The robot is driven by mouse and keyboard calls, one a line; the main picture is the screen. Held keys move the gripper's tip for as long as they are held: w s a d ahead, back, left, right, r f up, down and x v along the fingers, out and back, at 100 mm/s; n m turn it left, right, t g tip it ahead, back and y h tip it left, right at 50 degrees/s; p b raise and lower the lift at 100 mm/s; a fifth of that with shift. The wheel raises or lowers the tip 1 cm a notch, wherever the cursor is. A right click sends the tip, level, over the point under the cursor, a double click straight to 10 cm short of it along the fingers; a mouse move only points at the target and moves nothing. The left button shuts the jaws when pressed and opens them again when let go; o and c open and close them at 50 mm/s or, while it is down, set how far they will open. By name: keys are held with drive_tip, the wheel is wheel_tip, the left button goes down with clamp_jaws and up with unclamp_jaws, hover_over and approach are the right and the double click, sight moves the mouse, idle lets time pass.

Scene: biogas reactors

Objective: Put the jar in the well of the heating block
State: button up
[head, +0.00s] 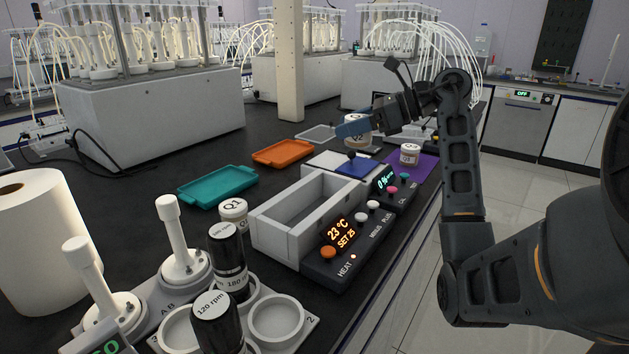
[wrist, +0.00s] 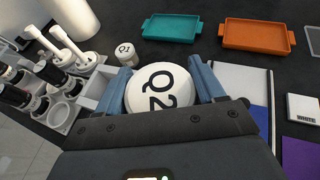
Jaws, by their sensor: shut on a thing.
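My gripper (head: 352,128) is raised over the bench and shut on a white-lidded jar (head: 358,119). In the wrist view the lid of this jar (wrist: 158,90) reads Q2, between the two blue fingers of my gripper (wrist: 162,80). The heating block (head: 290,235) is a pale box with an open rectangular well and a panel reading 23 °C, SET 25. The held jar is behind and above it, apart from it. In the wrist view the jar and gripper hide most of the block (wrist: 97,90). Another jar, Q1 (head: 233,212), stands left of the block.
A teal tray (head: 218,187) and an orange tray (head: 283,152) lie behind the block. A device with a blue pad (head: 357,167) adjoins it. A third jar (head: 410,154) stands on a purple mat (head: 420,167). A rack with black-topped bottles (head: 275,318) stands in front.

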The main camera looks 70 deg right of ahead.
drive_tip(key=w+a+f, duration=0.5)
drive_tip(key=w+f, duration=0.1)
drive_tip(key=f, duration=0.2)
drive_tip(key=shift+a+f+p, duration=0.25)
drive_tip(key=shift+f+p, duration=0.1)
drive_tip(key=shift+p, duration=0.05)
drive_tip(key=shift+f+b, duration=0.4)
drive_tip(key=shift+f, duration=0.05)
drive_tip(key=shift+f, duration=0.2)
drive_tip(key=o, duration=1.1)
